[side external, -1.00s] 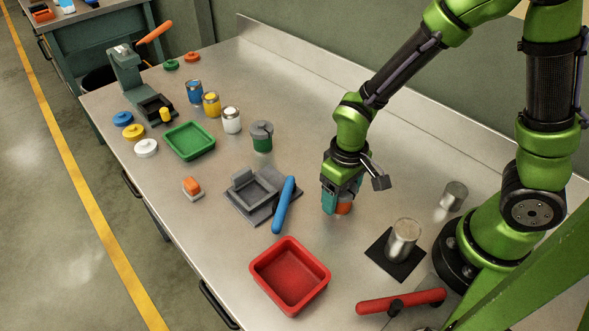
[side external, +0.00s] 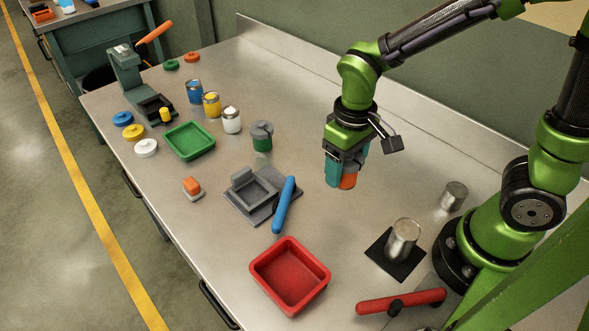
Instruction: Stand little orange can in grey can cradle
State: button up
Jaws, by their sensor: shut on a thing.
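The little orange can (side external: 348,181) is held between the fingers of my gripper (side external: 344,178), above the bare table. The teal finger hides part of it, and its lower part shows orange. A grey fixture with a square recess, which looks like the grey can cradle (side external: 243,203), lies on the table to the left and lower in the picture. Its recess looks empty. A blue handle (side external: 284,204) lies along its right side. My gripper is apart from the cradle.
A red tray (side external: 322,273) stands below the cradle. A silver cylinder (side external: 404,238) stands on a black mat. A green can with a grey top (side external: 262,142), several paint cans and a green tray (side external: 207,144) are farther left. Table is clear under my gripper.

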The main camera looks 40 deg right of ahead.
jog(key=shift+a+r, duration=0.15)
jog(key=shift+r, duration=0.1)
jog(key=shift+n, duration=0.3)
jog(key=w+a, duration=0.3)
jog(key=w, duration=0.1)
jog(key=w+a+f, duration=0.1)
jog(key=w+a, duration=0.2)
jog(key=w, duration=0.1)
jog(key=w+a+f, duration=0.1)
jog(key=w+a, duration=0.2)
jog(key=w, duration=0.1)
jog(key=shift+a+f, duration=0.1)
jog(key=shift+a, duration=0.15)
jog(key=shift+w+a+f, duration=0.55)
jog(key=shift+w+f, duration=0.25)
jog(key=shift+f, duration=0.1)
jog(key=shift+w+a+f, duration=0.5)
jog(key=shift+w+f, duration=0.3)
jog(key=shift+f, duration=0.1)
jog(key=shift+f, duration=1.1)
jog(key=o, duration=1.2)
jog(key=shift+o, duration=0.4)
